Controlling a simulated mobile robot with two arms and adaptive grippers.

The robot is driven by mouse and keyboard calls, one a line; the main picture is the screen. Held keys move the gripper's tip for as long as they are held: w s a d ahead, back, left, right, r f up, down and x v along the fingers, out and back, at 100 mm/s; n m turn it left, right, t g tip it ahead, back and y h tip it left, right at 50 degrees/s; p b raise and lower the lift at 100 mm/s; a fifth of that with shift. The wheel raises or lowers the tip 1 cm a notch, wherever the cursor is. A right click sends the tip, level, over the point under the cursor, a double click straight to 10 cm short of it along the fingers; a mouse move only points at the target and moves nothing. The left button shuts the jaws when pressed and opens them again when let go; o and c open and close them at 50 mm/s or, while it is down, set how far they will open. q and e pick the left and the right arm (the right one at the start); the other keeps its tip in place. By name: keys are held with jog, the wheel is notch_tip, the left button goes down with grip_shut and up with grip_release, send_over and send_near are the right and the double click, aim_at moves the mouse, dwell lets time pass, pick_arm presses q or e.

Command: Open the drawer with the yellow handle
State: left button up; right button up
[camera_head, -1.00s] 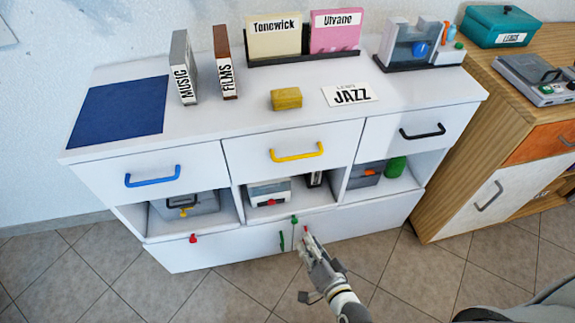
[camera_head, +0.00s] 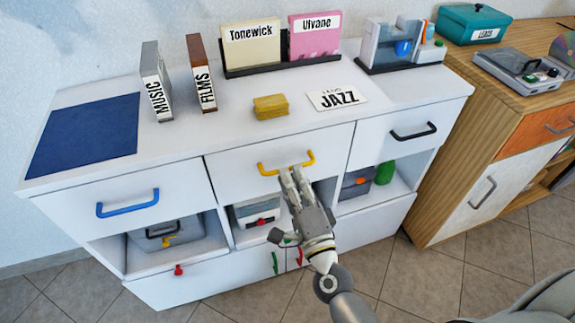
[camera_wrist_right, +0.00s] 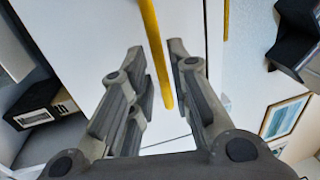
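The drawer with the yellow handle is the middle drawer (camera_head: 235,170) of the white cabinet, and its front looks flush with its neighbours. The yellow handle (camera_head: 286,163) is a bar on that front. Whether a finger touches the bar cannot be told. My left gripper is not in view.
A blue-handled drawer (camera_head: 128,203) is to the left and a black-handled drawer (camera_head: 413,131) to the right. Open compartments with boxes lie below. A yellow block (camera_head: 270,106) and a JAZZ card (camera_head: 337,99) lie on the top. A wooden cabinet (camera_head: 455,190) stands at right.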

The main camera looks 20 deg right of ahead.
jog(key=shift+w+r, duration=0.15)
jog(key=shift+w, duration=0.7)
jog(key=shift+w+r, duration=0.15)
jog(key=shift+w, duration=0.65)
grip_shut()
